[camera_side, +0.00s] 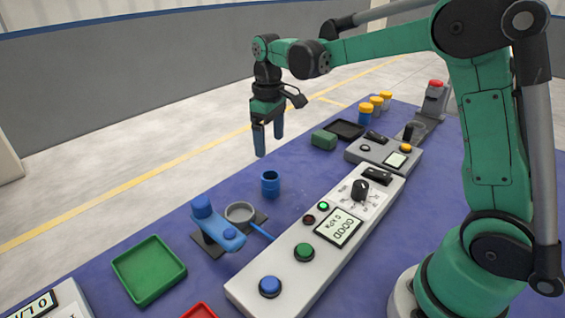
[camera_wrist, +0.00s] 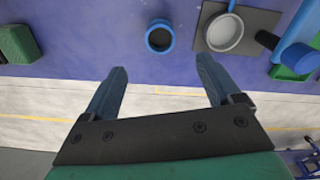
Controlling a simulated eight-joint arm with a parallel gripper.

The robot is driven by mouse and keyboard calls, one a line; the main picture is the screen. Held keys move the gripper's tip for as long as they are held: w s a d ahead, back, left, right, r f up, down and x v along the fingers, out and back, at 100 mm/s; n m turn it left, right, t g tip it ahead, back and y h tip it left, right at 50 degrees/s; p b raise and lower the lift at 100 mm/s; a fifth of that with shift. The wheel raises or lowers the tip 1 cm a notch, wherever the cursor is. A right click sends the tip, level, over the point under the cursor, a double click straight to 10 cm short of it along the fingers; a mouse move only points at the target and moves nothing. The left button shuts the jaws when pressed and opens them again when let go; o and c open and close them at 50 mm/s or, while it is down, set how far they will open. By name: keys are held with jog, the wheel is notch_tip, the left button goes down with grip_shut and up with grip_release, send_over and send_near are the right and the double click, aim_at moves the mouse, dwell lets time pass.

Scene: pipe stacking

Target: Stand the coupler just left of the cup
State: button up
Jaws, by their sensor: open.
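A short blue hollow cylinder (camera_side: 270,183), which I take to be the coupler, stands upright on the blue table. In the wrist view its open top shows as a blue ring (camera_wrist: 160,36) around a dark inside. A round grey cup (camera_side: 240,212) sits on a dark plate, to the left of and nearer the side camera than the cylinder. In the wrist view the cup (camera_wrist: 225,33) is right of the cylinder. My gripper (camera_side: 269,143) is open and empty, pointing down above the table beyond the cylinder. In the wrist view its fingertips (camera_wrist: 162,64) are apart, with the cylinder just above the gap.
A blue lever-like fixture (camera_side: 215,222) stands beside the cup. A green tray (camera_side: 149,270) lies at the front left. A long grey control panel (camera_side: 318,245) runs along the right. A green block (camera_side: 324,140) and a dark tray (camera_side: 346,130) lie farther back.

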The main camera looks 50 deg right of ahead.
jog(key=s+a+r+m+t, duration=0.1)
jog(key=s+a+t, duration=0.1)
jog(key=s, duration=0.4)
jog(key=s+a+m+t, duration=0.2)
jog(key=s+a+t, duration=0.1)
jog(key=s+t, duration=0.2)
jog(key=shift+s+r, duration=0.4)
jog(key=shift+s, duration=0.2)
